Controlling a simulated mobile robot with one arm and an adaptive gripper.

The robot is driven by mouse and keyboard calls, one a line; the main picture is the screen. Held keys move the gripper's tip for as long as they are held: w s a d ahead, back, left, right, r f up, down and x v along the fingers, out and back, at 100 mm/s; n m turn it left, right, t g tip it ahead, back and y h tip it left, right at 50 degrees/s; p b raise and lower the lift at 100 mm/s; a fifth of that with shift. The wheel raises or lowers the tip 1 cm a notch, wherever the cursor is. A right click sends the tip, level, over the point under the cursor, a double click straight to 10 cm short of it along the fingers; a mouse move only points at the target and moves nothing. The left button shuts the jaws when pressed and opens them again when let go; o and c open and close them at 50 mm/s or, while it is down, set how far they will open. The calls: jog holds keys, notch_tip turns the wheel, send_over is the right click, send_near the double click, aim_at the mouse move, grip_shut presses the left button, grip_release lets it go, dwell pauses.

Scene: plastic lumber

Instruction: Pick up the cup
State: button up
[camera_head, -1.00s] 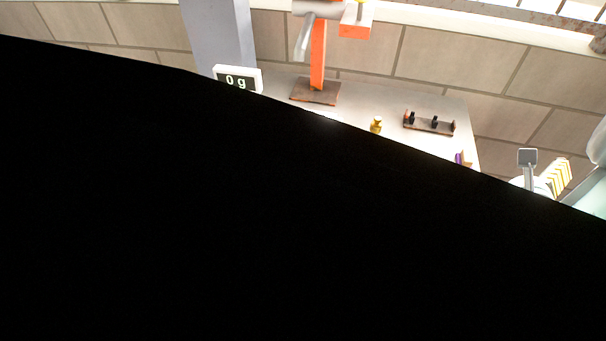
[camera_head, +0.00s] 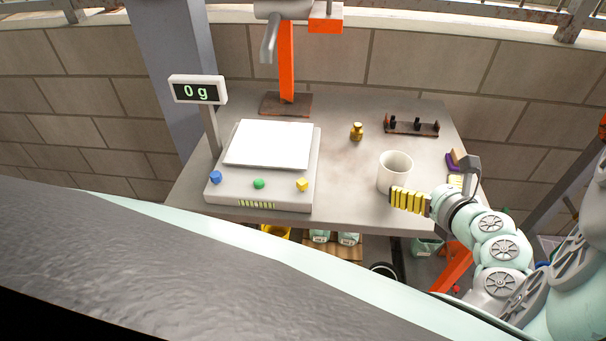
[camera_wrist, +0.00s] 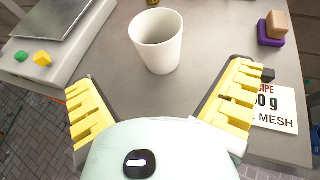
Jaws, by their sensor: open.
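A white cup (camera_head: 394,171) stands upright on the grey table, right of the scale in the head view. In the wrist view the cup (camera_wrist: 156,42) is ahead of my gripper, centred between the two yellow-padded fingers but beyond their tips. My gripper (camera_wrist: 163,88) is open and empty. In the head view my gripper (camera_head: 410,200) is at the table's front right edge, close to the cup's near side. Only one finger shows clearly there.
A scale (camera_head: 262,185) with a "0 g" display (camera_head: 198,90) stands left. A brass weight (camera_head: 357,131), a dark rack (camera_head: 412,126) and an orange press (camera_head: 287,65) are behind. A recipe card (camera_wrist: 272,108) and a brush-like block (camera_wrist: 273,28) lie right of the cup.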

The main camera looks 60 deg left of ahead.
aim_at(402, 174)
jog(key=x, duration=0.5)
jog(key=shift+a, duration=0.1)
jog(key=shift+a+f+p, duration=0.15)
jog(key=shift+a+p, duration=0.2)
jog(key=shift+a, duration=0.2)
jog(key=shift+x, duration=2.05)
jog(key=c, duration=0.7)
jog(key=shift+c, duration=0.3)
